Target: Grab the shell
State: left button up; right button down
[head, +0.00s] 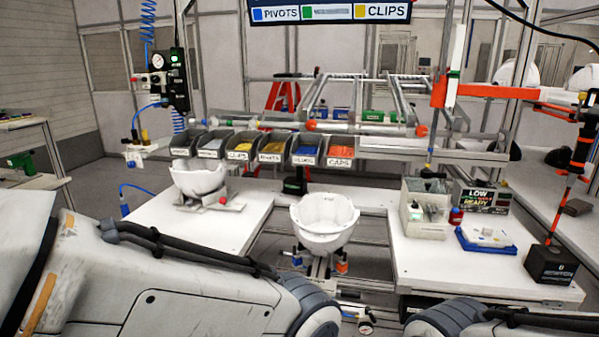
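A white helmet shell (325,224) sits open side up on a stand in the gap between the left and right worktops. A second white shell (198,179) rests on a grey fixture on the left worktop. My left arm crosses the lower left of the head view, in front of the worktop. Part of my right arm shows at the bottom right edge. Neither gripper is in view, so I cannot see whether either holds anything.
A row of labelled bins (270,148) hangs behind the shells.

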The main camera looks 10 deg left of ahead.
aim_at(324, 222)
jog(key=z, duration=0.5)
jog(key=i, duration=1.3)
jog(key=u, duration=1.85)
jog(key=i, duration=0.5)
jog(key=z, duration=0.05)
